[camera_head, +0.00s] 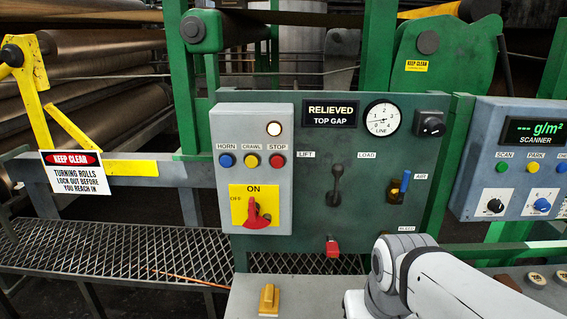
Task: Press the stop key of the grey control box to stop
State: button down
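The grey control box (222,121) is mounted on the left part of the dark green panel. Its red stop key (277,160) is the rightmost of three round keys in a row, under the label STOP. To its left are the yellow crawl key (252,161) and the blue horn key (226,160). A lit white lamp (274,128) is above the stop key. A red rotary switch (258,214) on a yellow plate, marked ON at the top, is below. My gripper is out of view; only white arm links show at the lower right, and nothing covers the stop key.
The dark green panel (320,240) also carries a dial gauge (382,118), a black lift lever (337,186) and a blue-handled air valve (399,188). A red knob (332,246) protrudes below. A scanner box (477,151) stands right. Large rolls (100,68) lie behind a yellow guard at left.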

aim_at(278, 162)
jog(key=z, duration=2.2)
jog(key=k, duration=2)
jog(key=u, duration=1)
jog(key=i, duration=1)
